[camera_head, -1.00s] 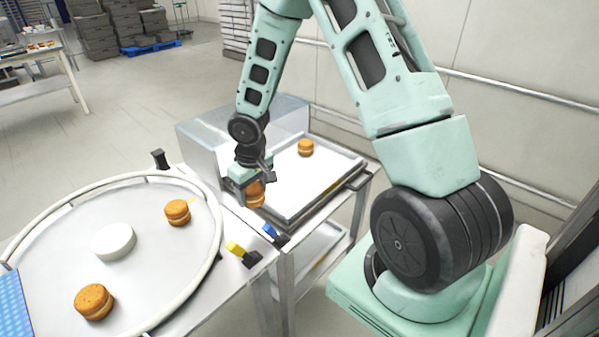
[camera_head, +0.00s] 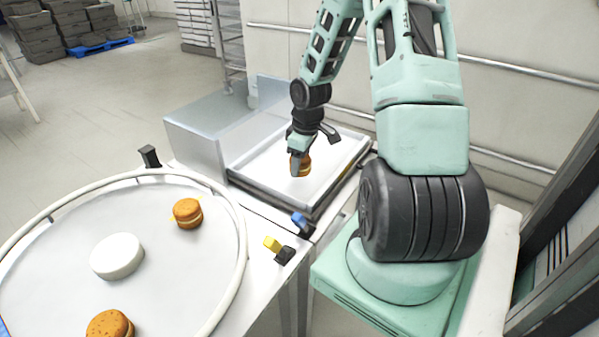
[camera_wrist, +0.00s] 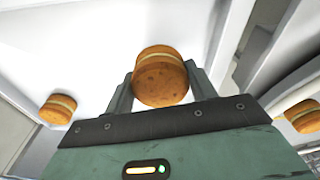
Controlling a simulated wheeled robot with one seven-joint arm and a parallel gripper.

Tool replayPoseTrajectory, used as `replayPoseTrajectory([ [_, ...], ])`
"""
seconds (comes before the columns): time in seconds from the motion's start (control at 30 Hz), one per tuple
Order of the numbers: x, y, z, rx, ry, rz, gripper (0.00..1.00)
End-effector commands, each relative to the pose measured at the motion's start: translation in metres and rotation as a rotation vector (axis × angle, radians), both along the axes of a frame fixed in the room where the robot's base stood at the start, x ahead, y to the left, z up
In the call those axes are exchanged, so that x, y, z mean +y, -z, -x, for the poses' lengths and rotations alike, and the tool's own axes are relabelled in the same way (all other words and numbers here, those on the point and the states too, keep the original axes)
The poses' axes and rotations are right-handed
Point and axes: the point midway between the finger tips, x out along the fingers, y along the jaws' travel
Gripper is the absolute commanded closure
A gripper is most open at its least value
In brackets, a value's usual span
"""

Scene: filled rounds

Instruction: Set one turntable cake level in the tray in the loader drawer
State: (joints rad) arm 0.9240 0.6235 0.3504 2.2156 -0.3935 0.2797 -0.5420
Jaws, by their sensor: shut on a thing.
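My gripper (camera_head: 300,152) is shut on an orange-brown cake (camera_head: 301,168) with a pale filling band. It is over the white tray (camera_head: 262,172) in the loader drawer. In the wrist view the held cake (camera_wrist: 161,78) sits between the two fingers, its band slightly tilted in the picture. I cannot tell its gap to the tray. On the turntable (camera_head: 60,235), one cake (camera_head: 187,213) sits at the right and another (camera_head: 109,325) at the front. The wrist view shows further cakes at the left (camera_wrist: 57,109) and right (camera_wrist: 303,115).
A white disc (camera_head: 117,256) stands at the turntable's middle, inside a raised white rim (camera_head: 237,270). A metal box (camera_head: 205,130) borders the drawer's left side. Yellow (camera_head: 272,243) and blue (camera_head: 300,221) clamp-like parts sit at the table edge near the drawer.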

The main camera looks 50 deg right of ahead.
Motion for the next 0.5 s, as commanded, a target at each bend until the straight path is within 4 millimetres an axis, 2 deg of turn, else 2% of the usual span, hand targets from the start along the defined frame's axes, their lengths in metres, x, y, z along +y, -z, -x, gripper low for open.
replayPoseTrajectory([
  [0.17,0.0,0.014,0.0,0.0,0.0,0.0,0.54],
  [0.4,0.0,0.044,0.0,0.0,0.0,0.0,0.54],
  [0.5,0.0,0.045,-0.001,-0.002,0.0,0.002,0.54],
])
